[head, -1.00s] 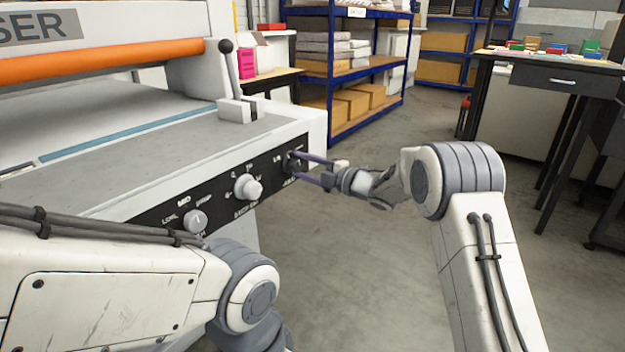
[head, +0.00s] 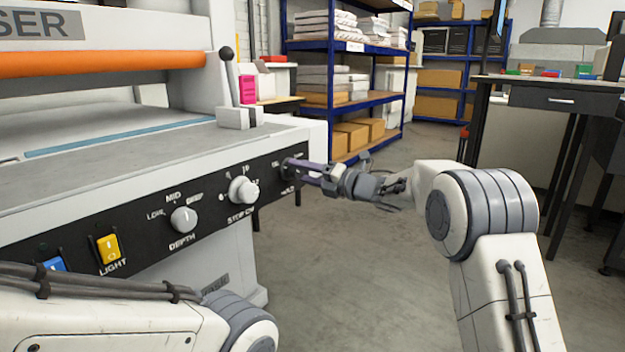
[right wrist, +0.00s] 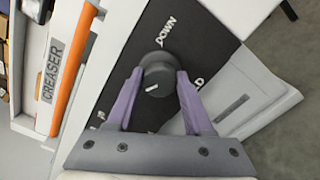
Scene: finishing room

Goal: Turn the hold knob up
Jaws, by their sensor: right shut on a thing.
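The hold knob (right wrist: 155,80) is round and dark grey with a short white mark on its face, on a black panel. In the right wrist view, "DOWN" is printed above it, a letter "P" shows at lower left, and a "D" shows at right, partly hidden by a finger. My right gripper (head: 291,168) is shut on the knob, with one purple finger on each side of it, as the right wrist view also shows (right wrist: 160,74).
The creaser's front panel (head: 140,222) also carries a white depth knob (head: 184,220), another white knob (head: 243,190) and a yellow light switch (head: 108,248). A lever (head: 231,75) stands above. Blue shelving (head: 345,90) is behind; open floor lies right of the machine.

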